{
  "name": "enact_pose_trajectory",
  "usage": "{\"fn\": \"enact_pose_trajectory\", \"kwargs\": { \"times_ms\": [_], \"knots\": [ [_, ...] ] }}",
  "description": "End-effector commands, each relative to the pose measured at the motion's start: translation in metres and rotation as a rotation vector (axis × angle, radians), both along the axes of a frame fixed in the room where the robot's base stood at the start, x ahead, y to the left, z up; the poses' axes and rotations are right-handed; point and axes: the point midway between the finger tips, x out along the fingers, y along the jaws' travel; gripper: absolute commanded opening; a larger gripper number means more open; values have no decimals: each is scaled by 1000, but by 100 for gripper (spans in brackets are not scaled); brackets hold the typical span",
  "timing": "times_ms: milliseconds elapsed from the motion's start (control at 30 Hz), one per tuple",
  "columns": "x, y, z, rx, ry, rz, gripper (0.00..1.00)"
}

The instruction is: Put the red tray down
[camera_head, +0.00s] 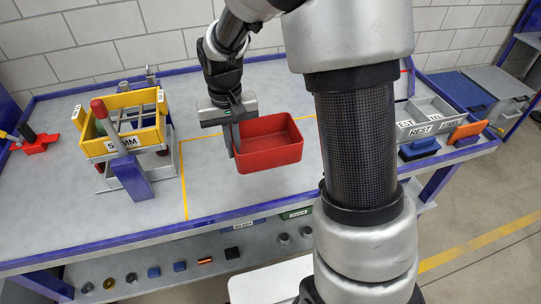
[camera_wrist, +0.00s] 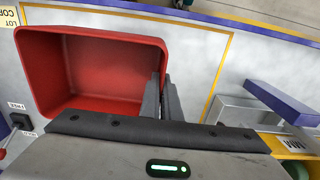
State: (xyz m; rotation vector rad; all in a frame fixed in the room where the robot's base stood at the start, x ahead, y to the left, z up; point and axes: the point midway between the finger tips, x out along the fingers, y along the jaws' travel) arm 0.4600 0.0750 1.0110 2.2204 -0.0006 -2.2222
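The red tray (camera_head: 270,158) is an open, empty box at the middle of the workbench in the head view. It also fills the upper left of the wrist view (camera_wrist: 100,108). My gripper (camera_head: 234,143) points down at the tray's left wall in the head view. In the wrist view its two fingers (camera_wrist: 162,98) stand close together on either side of that wall, shut on it. The tray looks roughly level. I cannot tell whether its underside touches the bench top or hangs slightly above it.
The blue-edged workbench (camera_head: 218,200) has a yellow taped outline around the tray area. A yellow crate (camera_head: 123,122) on a stand is to the left, with a red clamp-like item (camera_head: 38,146) beyond. A grey bin (camera_head: 432,115) marked REST stands right. My arm hides part of the bench.

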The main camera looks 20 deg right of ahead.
Motion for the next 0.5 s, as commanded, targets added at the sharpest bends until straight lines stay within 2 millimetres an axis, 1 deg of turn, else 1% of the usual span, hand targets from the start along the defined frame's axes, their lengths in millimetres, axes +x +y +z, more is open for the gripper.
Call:
{"fn": "enact_pose_trajectory", "kwargs": {
  "times_ms": [167, 267, 400, 500],
  "knots": [
    [0, 3, -5, 0, 0, 1, 0],
    [0, 3, -20, 0, 3, 1, 0],
    [-1, 3, -48, 0, 4, 1, 0],
    [0, 2, -60, 0, 2, 0, 0]
  ]
}}
